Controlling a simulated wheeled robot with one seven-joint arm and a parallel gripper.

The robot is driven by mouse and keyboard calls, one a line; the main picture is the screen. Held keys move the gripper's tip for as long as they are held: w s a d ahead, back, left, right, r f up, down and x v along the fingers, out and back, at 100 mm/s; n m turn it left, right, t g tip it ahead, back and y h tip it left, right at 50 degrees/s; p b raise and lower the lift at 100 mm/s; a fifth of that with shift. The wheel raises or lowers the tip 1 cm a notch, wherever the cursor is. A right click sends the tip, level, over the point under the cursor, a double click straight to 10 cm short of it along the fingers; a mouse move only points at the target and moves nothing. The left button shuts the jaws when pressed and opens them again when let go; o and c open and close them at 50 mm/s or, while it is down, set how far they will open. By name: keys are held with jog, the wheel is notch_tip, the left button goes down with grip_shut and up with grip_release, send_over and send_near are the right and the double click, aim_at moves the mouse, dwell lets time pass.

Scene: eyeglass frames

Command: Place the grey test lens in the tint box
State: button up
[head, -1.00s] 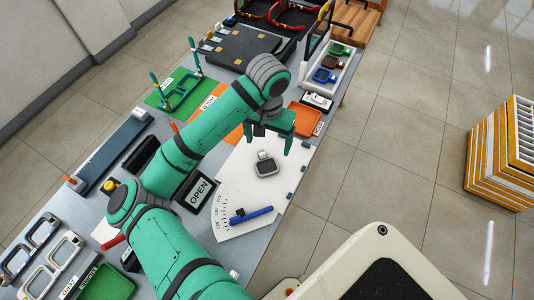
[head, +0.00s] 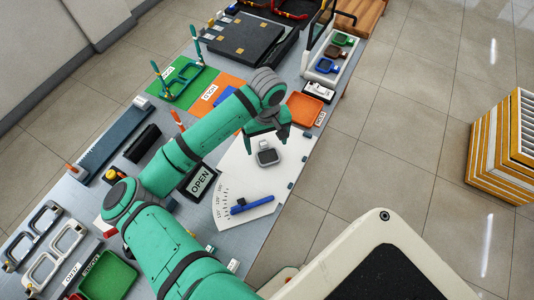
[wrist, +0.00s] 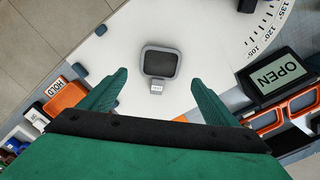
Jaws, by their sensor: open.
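The grey test lens (head: 267,156) is a dark, rounded-square lens in a grey rim with a small pale tab. It lies flat on the white fan-shaped board (head: 240,172) and shows near the centre of the wrist view (wrist: 160,63). My gripper (head: 267,143) is open and empty above the board, close to the lens. In the wrist view its fingers (wrist: 159,80) stand apart on either side of the tab, with the lens just beyond them. What seems to be the tint box (head: 328,75) is a white tray holding green, brown and blue lenses, at the upper right.
An orange HOLD tray (head: 305,110) lies between the board and the white tray. A blue marker (head: 252,204) lies on the board, and an OPEN sign (head: 200,181) stands left of it. Eyeglass frames and a green tray (head: 108,277) are at lower left.

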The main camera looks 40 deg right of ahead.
aim_at(268, 156)
jog(key=f, duration=0.4)
jog(key=shift+s+a+f, duration=0.1)
jog(key=shift+s+f, duration=0.25)
jog(key=shift+s, duration=0.05)
jog(key=shift+f, duration=0.3)
jog(key=shift+w, duration=0.1)
jog(key=shift+a, duration=0.1)
jog(key=c, duration=1)
jog(key=shift+s+d, duration=0.2)
jog(key=shift+c, duration=1.2)
jog(key=shift+r, duration=0.35)
notch_tip(268, 156, up, 2)
jog(key=shift+r, duration=0.25)
jog(key=s+a+r, duration=0.7)
jog(key=s+r, duration=0.2)
jog(key=s, duration=0.2)
jog(key=shift+s+a+r, duration=0.25)
jog(key=shift+s+r, duration=0.1)
jog(key=shift+r, duration=0.05)
